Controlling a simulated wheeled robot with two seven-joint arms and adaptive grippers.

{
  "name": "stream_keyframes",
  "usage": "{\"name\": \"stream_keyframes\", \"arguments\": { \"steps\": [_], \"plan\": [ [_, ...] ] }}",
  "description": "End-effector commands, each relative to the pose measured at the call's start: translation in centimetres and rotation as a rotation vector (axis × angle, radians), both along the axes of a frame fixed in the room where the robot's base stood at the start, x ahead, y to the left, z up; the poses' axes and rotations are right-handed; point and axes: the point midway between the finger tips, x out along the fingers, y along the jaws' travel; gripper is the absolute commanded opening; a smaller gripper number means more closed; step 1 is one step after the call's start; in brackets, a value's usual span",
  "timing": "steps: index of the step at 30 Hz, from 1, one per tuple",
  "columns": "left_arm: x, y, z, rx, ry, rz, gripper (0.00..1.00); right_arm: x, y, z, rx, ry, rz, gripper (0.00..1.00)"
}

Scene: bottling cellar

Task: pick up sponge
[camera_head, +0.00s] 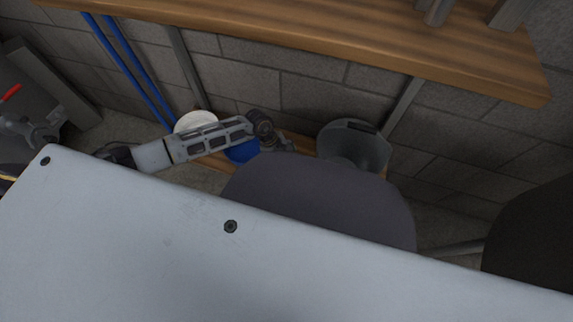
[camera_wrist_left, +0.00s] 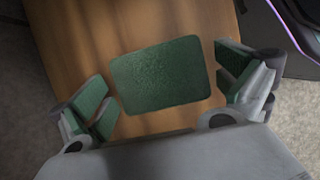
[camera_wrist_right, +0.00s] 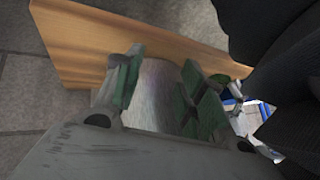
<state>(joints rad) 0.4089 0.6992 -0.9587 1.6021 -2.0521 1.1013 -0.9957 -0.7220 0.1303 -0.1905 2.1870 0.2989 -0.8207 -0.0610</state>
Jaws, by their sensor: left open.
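The green sponge (camera_wrist_left: 160,76) lies flat on a wooden board in the left wrist view. My left gripper (camera_wrist_left: 163,98) is open, with one green-padded finger on each side of the sponge. A gap shows between the sponge and the fingers. In the head view my left gripper (camera_head: 272,138) is over a low wooden surface by the wall, and the sponge cannot be made out there. My right gripper (camera_wrist_right: 160,92) is partly closed, with a smooth grey metal thing (camera_wrist_right: 155,85) filling the gap between its fingers. The far side of that thing is hidden.
A thick wooden shelf (camera_head: 330,35) crosses above the low surface in the head view. A white round thing (camera_head: 195,121) and a blue thing (camera_head: 241,151) are beside my left arm. A grey funnel-like thing (camera_head: 352,143) is to the right of my left gripper.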

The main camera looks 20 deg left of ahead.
Motion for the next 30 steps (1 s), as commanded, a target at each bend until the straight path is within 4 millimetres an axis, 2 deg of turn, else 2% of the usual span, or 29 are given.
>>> {"name": "stream_keyframes", "arguments": {
  "steps": [7, 14, 30],
  "plan": [
    [0.0, 0.0, 0.02, 0.0, 0.0, 0.0, 1.0, 0.01, 0.0, 0.02, -0.001, 0.0, 0.0, 0.4],
    [0.0, 0.01, 0.02, 0.0, 0.0, 0.0, 0.76, 0.01, 0.0, 0.02, -0.001, 0.0, 0.0, 0.4],
    [0.0, 0.03, 0.49, 0.001, 0.0, 0.0, 0.76, 0.0, -0.03, 0.26, -0.003, 0.0, -0.001, 0.4]
  ]
}}
